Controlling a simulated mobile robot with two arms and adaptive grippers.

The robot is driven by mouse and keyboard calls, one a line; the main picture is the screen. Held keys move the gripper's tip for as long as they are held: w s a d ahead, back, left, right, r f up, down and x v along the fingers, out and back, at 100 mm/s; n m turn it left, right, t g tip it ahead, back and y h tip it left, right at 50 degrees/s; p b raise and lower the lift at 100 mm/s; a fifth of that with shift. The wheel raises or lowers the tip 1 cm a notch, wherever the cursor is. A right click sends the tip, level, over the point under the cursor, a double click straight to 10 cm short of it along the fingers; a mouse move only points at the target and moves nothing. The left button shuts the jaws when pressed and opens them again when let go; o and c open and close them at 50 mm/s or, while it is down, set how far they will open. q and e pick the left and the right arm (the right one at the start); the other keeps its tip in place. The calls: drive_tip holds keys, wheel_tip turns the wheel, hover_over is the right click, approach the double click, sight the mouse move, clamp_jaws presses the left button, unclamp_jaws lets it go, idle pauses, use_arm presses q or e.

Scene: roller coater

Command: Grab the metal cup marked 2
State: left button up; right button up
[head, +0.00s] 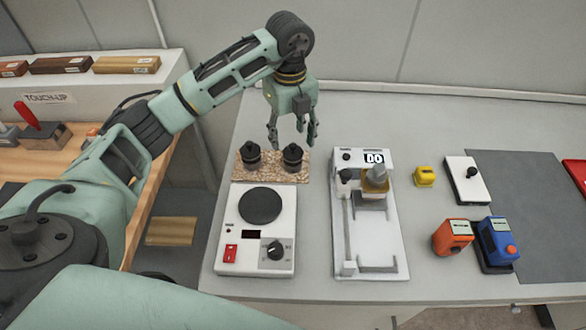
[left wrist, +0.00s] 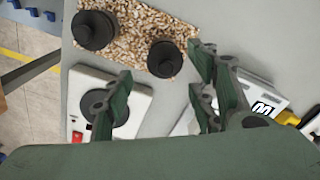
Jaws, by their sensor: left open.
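No number 2 is readable in either view. A small grey metal cup-like piece (head: 376,174) sits over a yellowish ring on the white device with a display (head: 392,225); whether it bears a mark I cannot tell. Two black knobbed pieces, a left one (head: 251,155) and a right one (head: 292,157), stand on a speckled mat (head: 270,176). They also show in the left wrist view, as the left one (left wrist: 94,30) and the right one (left wrist: 165,59). My left gripper (head: 292,132) is open and empty, pointing down above and just behind the mat. My right gripper is out of view.
A white hotplate-like unit (head: 282,222) stands in front of the mat. A yellow block (head: 424,177), an orange device (head: 452,237) and a blue device (head: 497,243) are to the right. The table's back area (head: 440,125) is clear. A wooden bench lies left.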

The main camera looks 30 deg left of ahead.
sight(291, 153)
use_arm(q)
drive_tip(key=shift+f, duration=0.6)
wheel_tip(291, 153, down, 6)
drive_tip(key=p, duration=0.2)
drive_tip(key=shift+d+f+p, duration=0.1)
drive_tip(key=shift+f+p, duration=0.15)
drive_tip(key=shift+p, duration=0.15)
drive_tip(key=shift+f, duration=0.55)
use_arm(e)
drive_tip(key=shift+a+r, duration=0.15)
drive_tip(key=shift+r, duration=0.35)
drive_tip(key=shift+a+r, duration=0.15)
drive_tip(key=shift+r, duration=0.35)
use_arm(q)
drive_tip(key=c, duration=0.3)
clamp_jaws()
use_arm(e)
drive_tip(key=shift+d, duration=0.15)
